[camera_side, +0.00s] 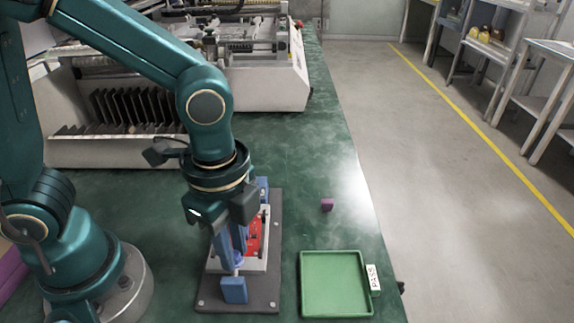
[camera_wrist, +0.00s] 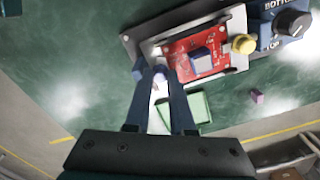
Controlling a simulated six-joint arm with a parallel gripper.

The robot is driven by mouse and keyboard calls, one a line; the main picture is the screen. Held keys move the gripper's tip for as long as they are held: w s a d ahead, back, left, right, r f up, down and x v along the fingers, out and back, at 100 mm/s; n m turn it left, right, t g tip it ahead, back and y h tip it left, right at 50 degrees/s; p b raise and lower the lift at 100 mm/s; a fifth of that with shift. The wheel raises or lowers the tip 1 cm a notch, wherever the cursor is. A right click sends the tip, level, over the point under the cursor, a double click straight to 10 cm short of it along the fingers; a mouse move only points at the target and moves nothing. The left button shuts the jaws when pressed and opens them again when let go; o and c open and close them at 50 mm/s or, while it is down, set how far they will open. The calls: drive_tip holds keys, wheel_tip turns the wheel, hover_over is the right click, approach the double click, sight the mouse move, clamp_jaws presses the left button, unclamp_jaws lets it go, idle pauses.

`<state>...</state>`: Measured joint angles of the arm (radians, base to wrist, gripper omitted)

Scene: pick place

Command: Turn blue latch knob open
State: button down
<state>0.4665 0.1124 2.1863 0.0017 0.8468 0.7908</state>
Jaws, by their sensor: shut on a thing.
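The fixture (camera_side: 207,296) is a dark plate with a light holder and a red board (camera_wrist: 181,47) in it. My gripper (camera_side: 233,262) points down at the fixture's near end. In the wrist view its two fingers (camera_wrist: 161,74) close around a small pale-blue piece, which I take as the latch knob (camera_wrist: 159,76). The fingers hide most of it, and its turn angle cannot be told.
A green tray (camera_side: 304,285) marked PASS stands right of the fixture. A small purple cube (camera_side: 327,204) lies on the green table behind it. The wrist view shows a yellow button (camera_wrist: 244,44) and a black dial (camera_wrist: 293,24) at the fixture's far end. A large machine stands behind.

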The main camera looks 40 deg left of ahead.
sight(235, 254)
drive_tip(key=shift+w, duration=0.1)
idle(0.4)
drive_tip(key=c, duration=0.8)
unclamp_jaws()
drive_tip(key=shift+o, duration=0.2)
drive_tip(key=shift+r, duration=2.6)
